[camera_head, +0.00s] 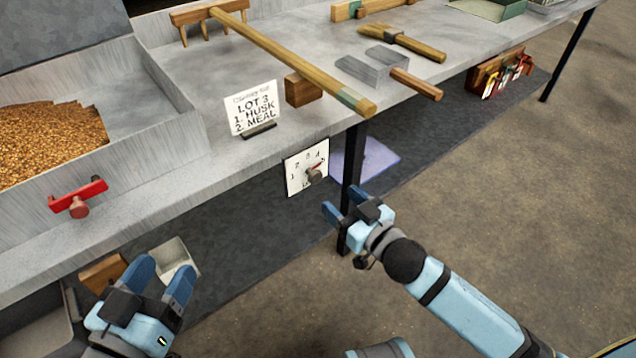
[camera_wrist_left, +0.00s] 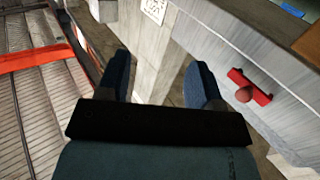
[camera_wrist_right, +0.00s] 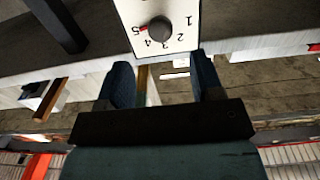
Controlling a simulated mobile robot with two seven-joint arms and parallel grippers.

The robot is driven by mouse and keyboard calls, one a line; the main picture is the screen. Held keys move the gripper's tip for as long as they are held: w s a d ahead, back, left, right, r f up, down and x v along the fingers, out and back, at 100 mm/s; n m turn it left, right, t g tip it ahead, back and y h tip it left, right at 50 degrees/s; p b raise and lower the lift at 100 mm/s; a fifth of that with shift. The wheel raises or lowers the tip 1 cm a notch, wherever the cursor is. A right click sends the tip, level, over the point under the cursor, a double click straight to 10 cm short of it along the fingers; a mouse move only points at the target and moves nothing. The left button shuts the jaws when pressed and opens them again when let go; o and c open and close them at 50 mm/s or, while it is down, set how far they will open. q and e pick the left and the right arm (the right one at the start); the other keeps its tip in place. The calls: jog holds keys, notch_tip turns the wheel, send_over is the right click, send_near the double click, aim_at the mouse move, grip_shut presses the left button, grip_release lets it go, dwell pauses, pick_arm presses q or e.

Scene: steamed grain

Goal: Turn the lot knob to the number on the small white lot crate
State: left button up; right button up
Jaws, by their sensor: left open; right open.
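The lot knob (camera_head: 314,174) is a grey-brown knob with a red pointer on a white dial plate (camera_head: 292,180), on the table's front edge. In the right wrist view the dial plate (camera_wrist_right: 168,42) is upside down, numbered 1 to 5, and the red pointer of the knob (camera_wrist_right: 158,29) lies towards 5. My right gripper (camera_head: 344,203) is open and empty, just below and right of the dial, apart from it. My left gripper (camera_head: 162,272) is open and empty at lower left. A small white crate (camera_head: 186,256) stands behind it, partly hidden; I see no number on it.
A sign (camera_head: 251,108) reads LOT 3, 1. HUSK, 2. MEAL. A red handle (camera_head: 78,197) sticks out below the grain tray (camera_head: 165,125). A rake handle (camera_head: 290,62) overhangs the front edge. A black table leg (camera_head: 350,165) stands beside the dial. Open floor lies right.

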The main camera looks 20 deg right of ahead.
aim_at(317, 179)
jog(key=b+x, duration=0.2)
jog(key=x, duration=0.5)
jog(key=shift+w+f, duration=0.1)
jog(key=shift+w, duration=0.15)
jog(key=shift+w+a, duration=0.15)
jog(key=shift+w, duration=0.1)
pick_arm(q)
jog(key=shift+w+a+r+m+t, duration=0.15)
jog(key=shift+w+a+m+t, duration=0.2)
jog(key=shift+w+m, duration=0.35)
jog(key=shift+s, duration=0.15)
pick_arm(e)
jog(key=c, duration=0.9)
